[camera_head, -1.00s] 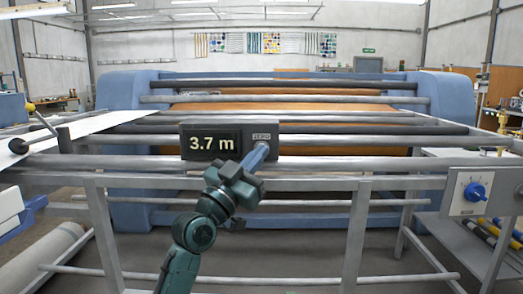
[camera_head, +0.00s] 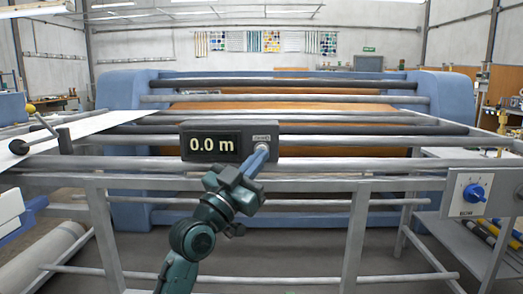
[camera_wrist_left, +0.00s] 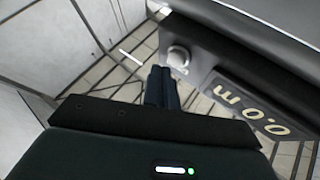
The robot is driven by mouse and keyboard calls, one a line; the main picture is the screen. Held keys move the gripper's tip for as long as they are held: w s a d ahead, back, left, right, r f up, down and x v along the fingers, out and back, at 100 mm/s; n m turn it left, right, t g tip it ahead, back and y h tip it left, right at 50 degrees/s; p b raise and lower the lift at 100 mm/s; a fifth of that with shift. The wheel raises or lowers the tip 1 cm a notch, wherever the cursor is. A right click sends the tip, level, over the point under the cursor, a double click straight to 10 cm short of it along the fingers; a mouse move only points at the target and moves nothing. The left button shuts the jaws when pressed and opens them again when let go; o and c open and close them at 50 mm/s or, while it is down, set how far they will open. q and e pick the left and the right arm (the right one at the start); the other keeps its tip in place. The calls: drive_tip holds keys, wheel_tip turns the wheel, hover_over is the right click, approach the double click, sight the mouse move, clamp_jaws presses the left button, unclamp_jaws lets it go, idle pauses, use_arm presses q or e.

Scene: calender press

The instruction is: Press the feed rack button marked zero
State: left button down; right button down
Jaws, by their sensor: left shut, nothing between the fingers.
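The dark counter box (camera_head: 230,123) of the feed rack sits on the front rails and its display (camera_head: 211,145) reads 0.0 m. The round, pale zero button (camera_head: 263,148) is on its right side under a small label. The button also shows in the left wrist view (camera_wrist_left: 179,57), beside the display, which appears turned there. My left gripper (camera_head: 260,157) is shut and empty, its blue fingertips just below the button in the head view. In the left wrist view the fingertips (camera_wrist_left: 160,72) appear slightly apart from the button. My right gripper is not in view.
Metal rails and a frame (camera_head: 358,235) run across the front. A control box with a blue knob (camera_head: 474,193) is at the right. Blue press housings (camera_head: 125,92) stand behind, with a white sheet (camera_head: 85,125) at the left.

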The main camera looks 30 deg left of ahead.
use_arm(q)
drive_tip(key=s, duration=0.1)
drive_tip(key=s+d+p, duration=0.1)
drive_tip(key=s, duration=0.1)
drive_tip(key=s+d, duration=0.1)
drive_tip(key=shift+s+d+p, duration=0.1)
drive_tip(key=shift+s+p, duration=0.2)
drive_tip(key=shift+p, duration=0.05)
idle(0.8)
